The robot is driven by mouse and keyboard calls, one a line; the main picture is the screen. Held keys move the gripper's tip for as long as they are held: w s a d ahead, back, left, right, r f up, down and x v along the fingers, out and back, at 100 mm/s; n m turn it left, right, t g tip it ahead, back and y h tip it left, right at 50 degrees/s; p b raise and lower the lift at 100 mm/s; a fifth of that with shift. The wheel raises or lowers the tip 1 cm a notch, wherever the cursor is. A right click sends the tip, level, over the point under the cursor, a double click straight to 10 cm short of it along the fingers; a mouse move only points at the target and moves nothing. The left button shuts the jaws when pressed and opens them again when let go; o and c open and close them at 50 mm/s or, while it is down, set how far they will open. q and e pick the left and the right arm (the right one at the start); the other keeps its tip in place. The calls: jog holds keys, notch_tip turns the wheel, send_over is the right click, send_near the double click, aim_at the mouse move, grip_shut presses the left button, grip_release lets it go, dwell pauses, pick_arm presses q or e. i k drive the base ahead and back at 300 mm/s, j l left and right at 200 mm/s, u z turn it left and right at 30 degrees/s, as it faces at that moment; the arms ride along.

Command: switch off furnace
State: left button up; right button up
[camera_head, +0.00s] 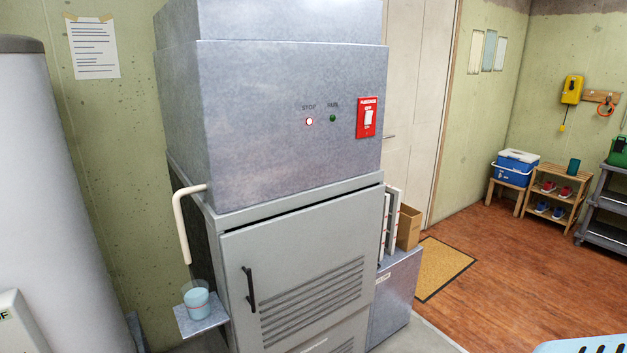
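The furnace (280,85) is a tall grey metal cabinet in the middle of the head view. A red switch plate (367,130) with a white rocker (369,117) is on the right of its upper front. Small lettering on the plate seems to read "OFF" above and "ON" below; the rocker's tilt is hard to tell. Left of it, the STOP lamp (309,121) looks bright with a red ring, and the RUN lamp (333,118) is dark green. Neither of my grippers is in view.
A louvred door (235,265) with a black handle is below. A cup (196,300) stands on a small shelf under a white pipe (182,225). A grey tank (50,200) is left. Open floor (500,270) lies right; a light-blue slotted object (590,346) shows bottom right.

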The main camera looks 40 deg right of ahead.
aim_at(368, 112)
jog(key=z, duration=1.45)
